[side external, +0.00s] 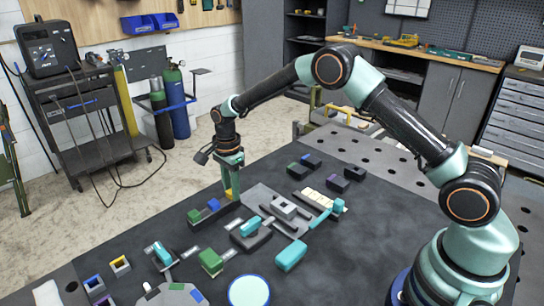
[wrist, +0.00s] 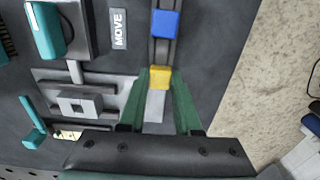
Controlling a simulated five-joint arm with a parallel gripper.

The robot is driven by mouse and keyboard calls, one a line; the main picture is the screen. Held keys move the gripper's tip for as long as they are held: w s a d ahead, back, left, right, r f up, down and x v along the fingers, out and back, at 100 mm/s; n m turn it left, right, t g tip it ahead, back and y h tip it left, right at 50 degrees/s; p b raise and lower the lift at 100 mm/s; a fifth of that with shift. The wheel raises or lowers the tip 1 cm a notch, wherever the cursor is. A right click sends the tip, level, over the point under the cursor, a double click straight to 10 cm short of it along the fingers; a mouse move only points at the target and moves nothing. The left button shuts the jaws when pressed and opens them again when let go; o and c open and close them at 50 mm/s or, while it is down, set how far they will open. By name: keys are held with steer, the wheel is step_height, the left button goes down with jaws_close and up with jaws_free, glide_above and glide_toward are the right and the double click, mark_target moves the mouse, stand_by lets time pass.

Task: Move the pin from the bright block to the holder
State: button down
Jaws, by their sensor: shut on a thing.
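My gripper (side external: 230,185) points down at the far side of the table, shut on a small yellow block (wrist: 160,77). The yellow block sits between the green fingertips, at the end of a dark grooved rail (wrist: 163,50). A blue block (wrist: 165,23) sits farther along this rail. A pale grey block (wrist: 80,105) with a square centre stands left of the fingers in the wrist view; it also shows right of my gripper in the side view (side external: 285,209). I cannot tell for sure which piece is the pin or which is the holder.
A green block (side external: 194,215) stands at the rail's near end. A teal-handled piece (wrist: 44,30) and a MOVE label (wrist: 119,29) lie left of the rail. A tray of cream tiles (side external: 317,198) and several coloured parts crowd the table.

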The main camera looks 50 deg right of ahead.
steer(key=c, duration=0.5)
jaws_free()
steer(key=o, duration=0.5)
steer(key=shift+c, duration=0.2)
steer(key=shift+r, duration=3.5)
